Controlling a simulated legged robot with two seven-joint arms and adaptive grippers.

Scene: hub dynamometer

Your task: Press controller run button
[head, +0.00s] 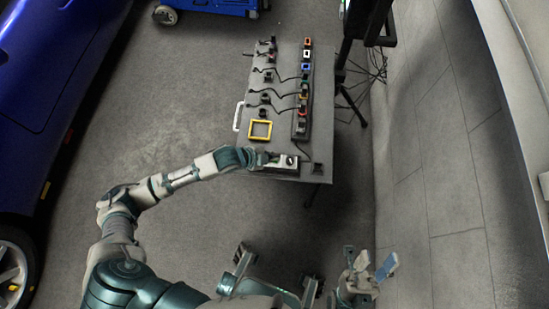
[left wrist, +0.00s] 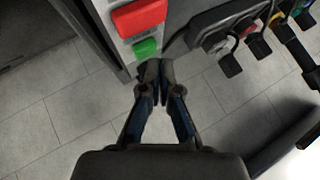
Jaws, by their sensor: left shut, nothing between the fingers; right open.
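The controller (head: 288,163) is a small pale box at the near edge of the grey table. In the left wrist view it shows a large red button (left wrist: 139,17) and a smaller green button (left wrist: 145,47). My left gripper (head: 264,158) is beside the controller's left end in the head view. In the left wrist view its fingertips (left wrist: 153,70) are shut together, empty, just below the green button. I cannot tell whether they touch the controller. My right gripper (head: 371,272) is open and empty, away from the table at the lower right.
The table (head: 283,118) holds a yellow square frame (head: 260,130), several small cabled connectors and a dark strip with coloured sockets (head: 304,84). A black stand (head: 352,100) is close to its right side. A blue car (head: 50,60) is at the left. Floor left of the table is clear.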

